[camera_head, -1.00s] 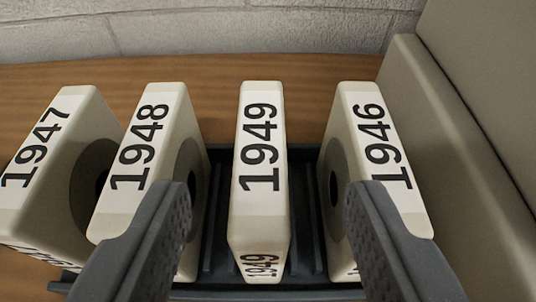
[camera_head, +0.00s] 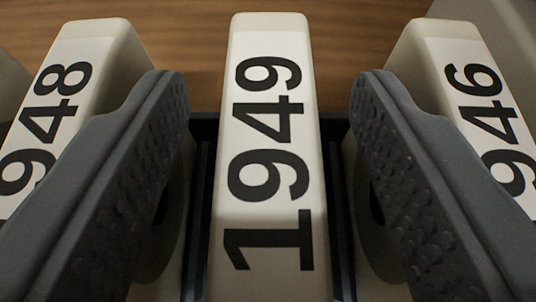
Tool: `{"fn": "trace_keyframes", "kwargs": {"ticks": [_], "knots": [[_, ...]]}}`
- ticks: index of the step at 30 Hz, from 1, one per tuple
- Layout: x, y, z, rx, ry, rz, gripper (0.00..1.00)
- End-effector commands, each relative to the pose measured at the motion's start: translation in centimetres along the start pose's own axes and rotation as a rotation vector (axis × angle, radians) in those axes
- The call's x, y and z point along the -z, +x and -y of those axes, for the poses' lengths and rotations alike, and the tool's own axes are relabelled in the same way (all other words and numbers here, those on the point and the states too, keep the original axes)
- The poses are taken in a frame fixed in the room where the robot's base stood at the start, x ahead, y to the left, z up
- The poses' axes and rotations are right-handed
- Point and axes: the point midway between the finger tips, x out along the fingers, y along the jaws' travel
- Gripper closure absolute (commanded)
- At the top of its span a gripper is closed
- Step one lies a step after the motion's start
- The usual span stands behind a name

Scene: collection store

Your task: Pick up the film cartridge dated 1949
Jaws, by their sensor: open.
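The film cartridge dated 1949 (camera_head: 267,150) stands upright in the middle of the view, a cream block with black digits on its white top label. My gripper (camera_head: 268,85) is open, with one dark textured finger on each side of this cartridge. A gap shows between each finger and the cartridge, so neither touches it. The fingers reach into the spaces between it and its neighbours. The lower part of the cartridge is out of the frame.
The 1948 cartridge (camera_head: 75,80) stands close on the left and the 1946 cartridge (camera_head: 475,75) close on the right, each right beside a finger. A dark rack (camera_head: 340,240) shows beneath. Brown wood surface (camera_head: 195,40) lies behind.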

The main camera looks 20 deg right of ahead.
Motion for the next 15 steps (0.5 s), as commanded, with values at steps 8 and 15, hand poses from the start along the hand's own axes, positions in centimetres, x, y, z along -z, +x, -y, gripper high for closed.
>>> {"fn": "trace_keyframes", "kwargs": {"ticks": [8,15], "knots": [[-0.01,-0.03,-0.02,0.0,0.0,0.0,1.0],[0.02,-0.04,-0.03,0.0,0.0,0.0,1.0]]}}
